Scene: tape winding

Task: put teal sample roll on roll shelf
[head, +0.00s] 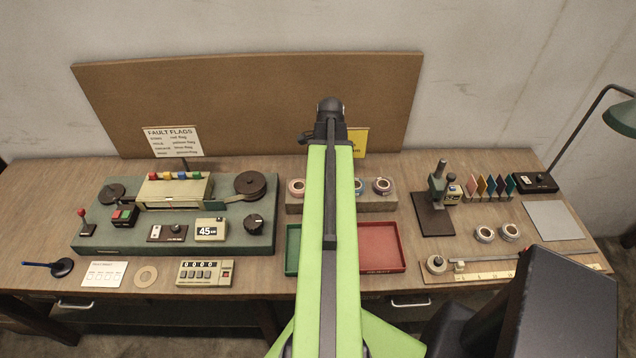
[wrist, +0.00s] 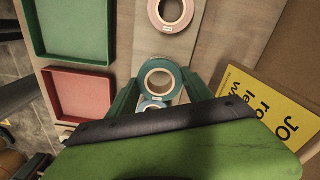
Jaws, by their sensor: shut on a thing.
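The teal sample roll (wrist: 147,79) is a ring with a pale core, seen in the wrist view between the two green fingers of my gripper (wrist: 159,86). The gripper is shut on it. The roll is over the wooden roll shelf (wrist: 152,42); I cannot tell whether it touches it. In the head view the roll shelf (head: 375,203) stands behind the trays, and my arm hides its middle, the gripper and the teal roll.
A pink roll (head: 297,187) sits at the shelf's left end; a bluish roll (head: 360,187) and a dark roll (head: 382,186) sit on its right part. A green tray (head: 291,249) and red tray (head: 382,248) lie in front. A yellow card (wrist: 250,97) is close by.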

